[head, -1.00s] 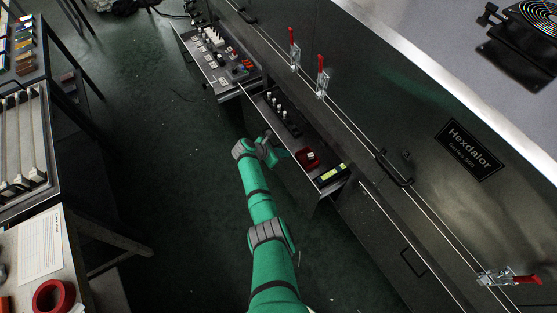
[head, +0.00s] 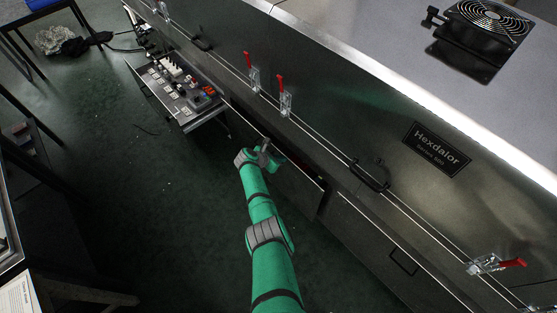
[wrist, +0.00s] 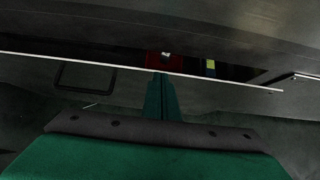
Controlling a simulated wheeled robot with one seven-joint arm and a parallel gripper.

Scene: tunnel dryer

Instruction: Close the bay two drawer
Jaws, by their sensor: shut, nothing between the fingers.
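The middle drawer (head: 297,190), at my gripper, stands slightly out of the dark dryer cabinet. I take it as the bay two drawer; no bay number is readable. In the wrist view its pale top edge (wrist: 100,61) crosses the picture. Through the narrow gap behind it a red item (wrist: 165,60) and a yellow-green item (wrist: 211,67) show. My gripper (head: 264,146) is shut and empty at the drawer's outer face. In the wrist view its fingertips (wrist: 160,77) meet the top edge; contact cannot be told for certain. A dark handle outline (wrist: 60,75) is on the front.
Another drawer (head: 186,125), with switches and blocks, stands open at the left. Red-handled clamps (head: 283,95) and a black handle (head: 370,175) sit on the cabinet above. A closed drawer front (head: 385,235) is at the right. The green floor in front is clear.

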